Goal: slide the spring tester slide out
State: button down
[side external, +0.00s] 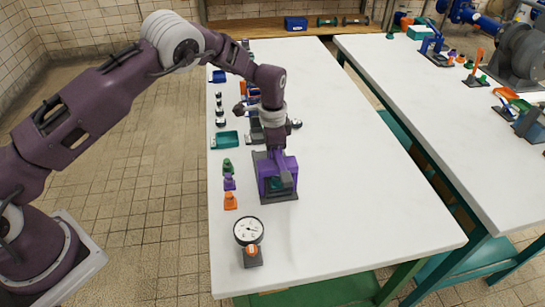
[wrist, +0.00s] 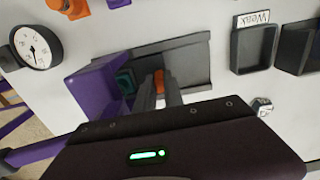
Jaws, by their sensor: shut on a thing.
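The spring tester (side external: 268,181) is a purple frame on a dark grey base, standing on the white table. In the wrist view its purple side (wrist: 103,88) is left of my fingers, and its grey base (wrist: 190,60) stretches to the right. My gripper (side external: 275,150) points down at the tester from above. In the wrist view my fingers (wrist: 165,92) are shut on a small orange part, which I take for the spring tester slide (wrist: 159,77). A teal block (wrist: 126,80) sits just left of it, inside the purple frame. The fingers hide most of the slide.
A dial gauge (side external: 248,231) stands near the table's front left. Small green, purple and orange pieces (side external: 229,183) line the left edge. In the wrist view a dark bin (wrist: 254,47) stands beside a label reading "Weak" (wrist: 253,18). The table's right side is clear.

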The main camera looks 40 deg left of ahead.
jog(key=shift+a, duration=0.1)
dwell(0.7)
jog(key=w+a, duration=0.5)
jog(key=w, duration=0.1)
jog(key=shift+w+a, duration=0.1)
jog(key=shift+a, duration=0.25)
jog(key=shift+w+a, duration=0.4)
jog(key=shift+a, duration=0.15)
jog(key=shift+r, duration=0.1)
jog(key=c, duration=1.7)
grip_release()
jog(key=shift+w+a, duration=0.1)
notch_tip(320, 180, up, 7)
